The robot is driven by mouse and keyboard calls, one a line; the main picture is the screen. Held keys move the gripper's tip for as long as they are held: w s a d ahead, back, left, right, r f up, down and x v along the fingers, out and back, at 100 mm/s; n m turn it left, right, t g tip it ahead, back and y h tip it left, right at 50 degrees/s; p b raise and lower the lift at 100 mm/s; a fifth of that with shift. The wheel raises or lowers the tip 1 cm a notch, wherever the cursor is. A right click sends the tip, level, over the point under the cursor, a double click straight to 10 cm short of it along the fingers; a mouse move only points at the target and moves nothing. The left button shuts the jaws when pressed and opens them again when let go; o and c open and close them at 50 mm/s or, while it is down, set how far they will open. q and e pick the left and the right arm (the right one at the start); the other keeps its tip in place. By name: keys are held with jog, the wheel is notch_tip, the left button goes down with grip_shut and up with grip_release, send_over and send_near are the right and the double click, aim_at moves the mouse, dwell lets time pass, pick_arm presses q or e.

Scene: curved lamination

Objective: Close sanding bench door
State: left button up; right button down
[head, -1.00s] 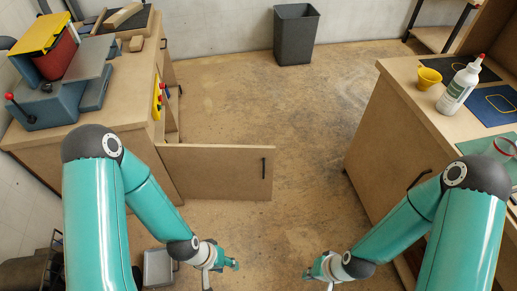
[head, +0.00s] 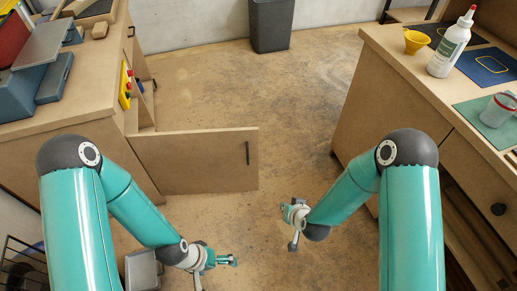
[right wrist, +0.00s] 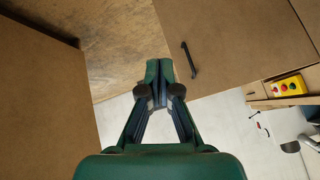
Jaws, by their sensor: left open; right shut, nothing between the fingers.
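The sanding bench (head: 70,115) stands at the left in the head view. Its light brown door (head: 190,165) stands wide open, sticking out to the right, with a dark bar handle (head: 248,152) near its free edge. In the right wrist view the door (right wrist: 235,40) fills the upper right, with its handle (right wrist: 188,60) just right of the fingertips in the picture. My right gripper (head: 284,206) is shut and empty, right of and below the door's free edge; it also shows in the right wrist view (right wrist: 158,70). My left gripper (head: 231,260) is open, below the door in the picture.
A second bench (head: 370,110) stands at the right with a glue bottle (head: 452,43), a yellow cup (head: 417,41) and a jar (head: 498,110). A grey bin (head: 271,25) stands by the back wall. The floor between the benches is clear.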

jog(key=w+a+f+n+t+b, duration=0.1)
jog(key=w+a+f+t+b, duration=0.15)
jog(key=w+b, duration=0.3)
jog(key=w+a+f+t+b, duration=0.1)
jog(key=w+a+t+b, duration=0.1)
jog(key=w+t+b, duration=0.3)
jog(key=t+h+b, duration=0.2)
jog(key=t+b, duration=0.1)
jog(key=b, duration=0.2)
send_near(256, 131)
pick_arm(q)
notch_tip(256, 131, down, 21)
jog(key=b, duration=0.2)
jog(key=shift+f+b, duration=0.15)
jog(key=shift+b, duration=0.15)
pick_arm(e)
jog(key=shift+n+y, duration=0.3)
jog(key=shift+y, duration=0.1)
jog(key=w, duration=0.7)
jog(key=shift+w+a+f, duration=0.2)
jog(key=shift+w+a, duration=0.05)
jog(key=shift+w, duration=0.05)
